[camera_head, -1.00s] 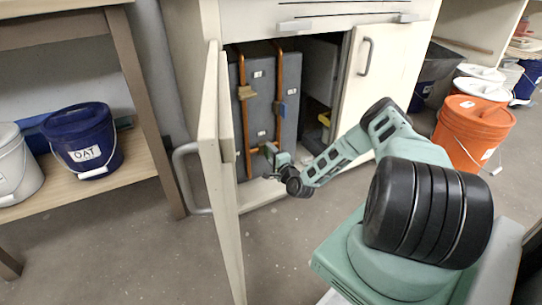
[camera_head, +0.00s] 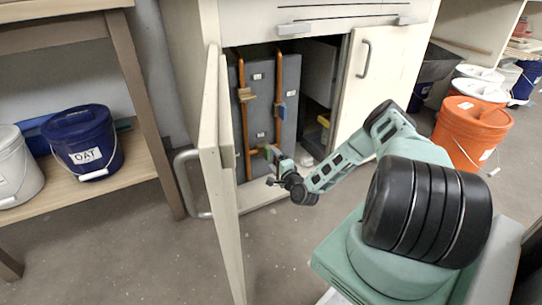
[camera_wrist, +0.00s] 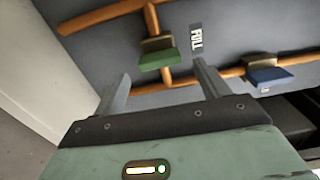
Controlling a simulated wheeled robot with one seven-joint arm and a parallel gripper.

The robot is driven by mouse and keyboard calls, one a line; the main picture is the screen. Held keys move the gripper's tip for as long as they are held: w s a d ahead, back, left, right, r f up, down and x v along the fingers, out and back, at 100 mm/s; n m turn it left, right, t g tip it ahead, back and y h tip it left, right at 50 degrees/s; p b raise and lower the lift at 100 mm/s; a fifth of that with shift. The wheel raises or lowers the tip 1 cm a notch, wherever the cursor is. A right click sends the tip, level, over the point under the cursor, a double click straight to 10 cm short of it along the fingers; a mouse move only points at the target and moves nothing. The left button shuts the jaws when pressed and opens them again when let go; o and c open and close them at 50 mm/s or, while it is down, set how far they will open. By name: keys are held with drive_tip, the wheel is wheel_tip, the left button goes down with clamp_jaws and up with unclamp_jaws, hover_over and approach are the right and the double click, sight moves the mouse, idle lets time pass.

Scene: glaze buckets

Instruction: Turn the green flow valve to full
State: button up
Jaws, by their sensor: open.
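In the wrist view, the green valve (camera_wrist: 158,56) has a short block handle on a copper pipe, with a FULL label (camera_wrist: 196,38) on the grey panel to its right. My gripper (camera_wrist: 162,76) is open and empty. The handle appears between and just beyond its two fingertips, with no clear contact. In the head view, my gripper (camera_head: 278,158) is at the low front of the open cabinet, by the pipes, and the green valve is hard to make out there.
A blue valve (camera_wrist: 268,74) sits on the copper pipe to the right in the wrist view. A tan valve (camera_head: 247,95) is higher on the left pipe. The open cabinet door (camera_head: 222,170) stands left of my arm. An orange bucket (camera_head: 472,130) stands right.

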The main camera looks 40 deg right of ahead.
drive_tip(key=p+v, duration=0.4)
drive_tip(key=v, duration=1)
drive_tip(key=shift+s, duration=0.3)
